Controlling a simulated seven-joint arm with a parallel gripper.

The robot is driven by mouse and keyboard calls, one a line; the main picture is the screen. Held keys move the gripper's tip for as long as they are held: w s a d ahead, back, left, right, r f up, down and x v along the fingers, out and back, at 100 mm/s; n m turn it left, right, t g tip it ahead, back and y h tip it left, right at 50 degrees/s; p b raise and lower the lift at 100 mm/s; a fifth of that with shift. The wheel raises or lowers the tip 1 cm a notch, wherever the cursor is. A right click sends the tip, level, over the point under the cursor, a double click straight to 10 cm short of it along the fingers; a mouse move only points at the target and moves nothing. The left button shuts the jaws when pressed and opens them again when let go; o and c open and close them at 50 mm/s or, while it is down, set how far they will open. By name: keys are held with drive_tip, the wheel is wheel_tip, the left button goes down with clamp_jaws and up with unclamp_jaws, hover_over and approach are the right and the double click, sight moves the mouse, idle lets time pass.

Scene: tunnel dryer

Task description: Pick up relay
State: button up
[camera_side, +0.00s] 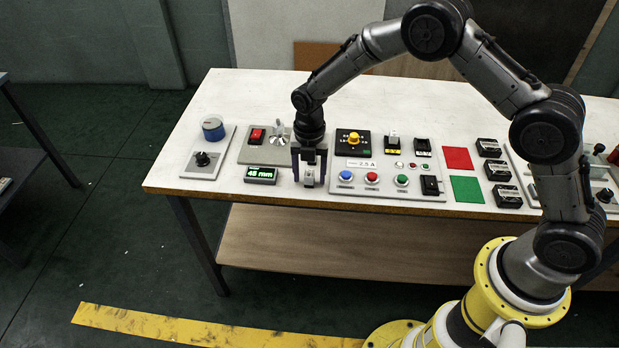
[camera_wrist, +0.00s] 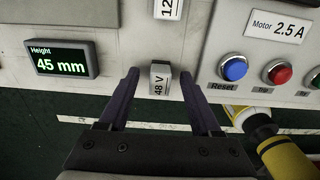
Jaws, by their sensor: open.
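A small grey block marked "48 V" (camera_wrist: 161,82), which looks like a relay, stands on the white bench top near its front edge. It also shows in the side view (camera_side: 309,179), low between my fingers. My gripper (camera_side: 309,168) points down at the bench, open. In the wrist view one dark finger is on each side of the block, with a gap on both sides. A second small block marked "12" (camera_wrist: 168,8) lies beyond it at the top of the wrist view, partly cut off by the frame.
A "45 mm" height display (camera_side: 261,175) is just left of my gripper. A button panel (camera_side: 388,192) with blue, red and green buttons is close on the right. Red (camera_side: 457,158) and green (camera_side: 467,189) squares and several black modules (camera_side: 502,170) lie farther right.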

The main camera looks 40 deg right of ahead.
clamp_jaws()
drive_tip(key=shift+r, duration=0.15)
idle(0.4)
